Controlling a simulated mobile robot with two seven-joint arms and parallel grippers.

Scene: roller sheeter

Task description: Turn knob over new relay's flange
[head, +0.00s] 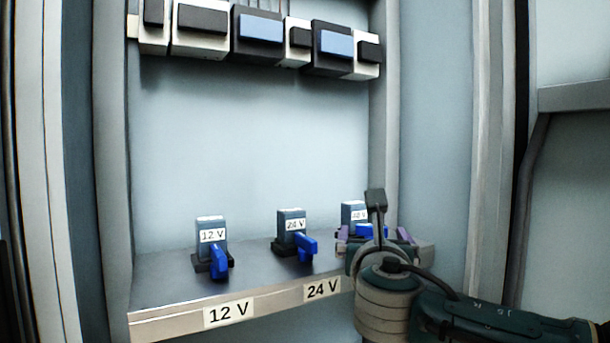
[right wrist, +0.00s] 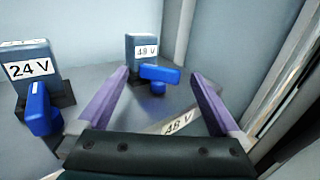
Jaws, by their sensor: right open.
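Three slate-blue relays stand on a dark shelf: the 12 V relay (head: 211,229), the 24 V relay (head: 291,221) and the 48 V relay (head: 352,211). Each has a blue knob in front: the 12 V knob (head: 219,262), the 24 V knob (head: 306,245) and the 48 V knob (right wrist: 160,74). The 48 V knob lies crosswise in the right wrist view; the 24 V knob (right wrist: 41,108) points toward the camera. My right gripper (right wrist: 159,76) is open, its purple fingers on either side of the 48 V knob, apparently not gripping it. Which relay is new cannot be told. My left gripper is out of view.
The shelf's front edge (head: 275,300) carries voltage labels, including a 48 V label (right wrist: 177,123) between my fingers. A cabinet side wall (head: 430,130) rises close to my right gripper. A row of modules (head: 262,35) hangs above. The space between them and the relays is clear.

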